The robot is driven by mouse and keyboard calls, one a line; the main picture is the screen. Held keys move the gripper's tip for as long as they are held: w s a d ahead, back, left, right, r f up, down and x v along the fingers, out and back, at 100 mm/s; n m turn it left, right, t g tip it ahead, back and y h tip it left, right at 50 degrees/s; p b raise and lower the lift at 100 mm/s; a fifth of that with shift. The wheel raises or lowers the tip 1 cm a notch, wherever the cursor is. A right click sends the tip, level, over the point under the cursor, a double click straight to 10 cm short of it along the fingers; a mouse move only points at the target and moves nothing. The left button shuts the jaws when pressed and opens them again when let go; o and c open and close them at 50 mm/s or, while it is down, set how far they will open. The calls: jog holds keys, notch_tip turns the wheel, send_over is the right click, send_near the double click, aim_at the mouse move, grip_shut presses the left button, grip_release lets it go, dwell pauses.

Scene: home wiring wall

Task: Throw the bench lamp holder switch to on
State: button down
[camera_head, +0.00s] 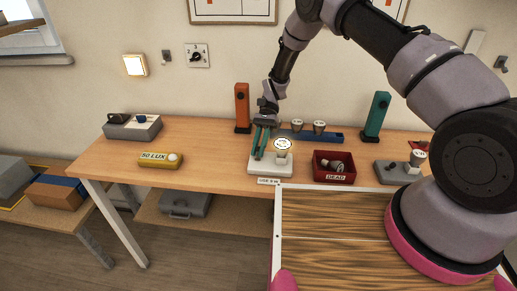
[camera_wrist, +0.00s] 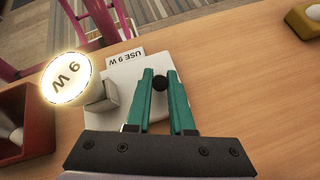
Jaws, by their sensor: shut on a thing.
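The bench lamp holder (camera_head: 268,169) is a white base on the wooden bench, also in the wrist view (camera_wrist: 180,57). A lit round bulb marked "9 W" (camera_head: 283,145) stands in its socket, and it glows in the wrist view (camera_wrist: 66,79). My gripper (camera_head: 260,156) is over the left part of the base, with its green fingers pointing down. In the wrist view my gripper (camera_wrist: 160,85) has its fingertips at a small dark round knob (camera_wrist: 160,83), the switch, between them. The fingers hide part of the switch.
A red "DEAD" box (camera_head: 334,177) with a bulb stands right of the holder. A yellow "50 LUX" meter (camera_head: 160,160) lies to the left. A blue rack (camera_head: 330,137) with bulbs is behind. A "USE 9 W" card (camera_wrist: 126,55) lies at the holder's front edge. Bare bench lies between meter and holder.

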dwell(0.4)
jog(key=c, duration=1.1)
grip_release()
notch_tip(320, 180, up, 10)
jog(key=shift+f, duration=0.1)
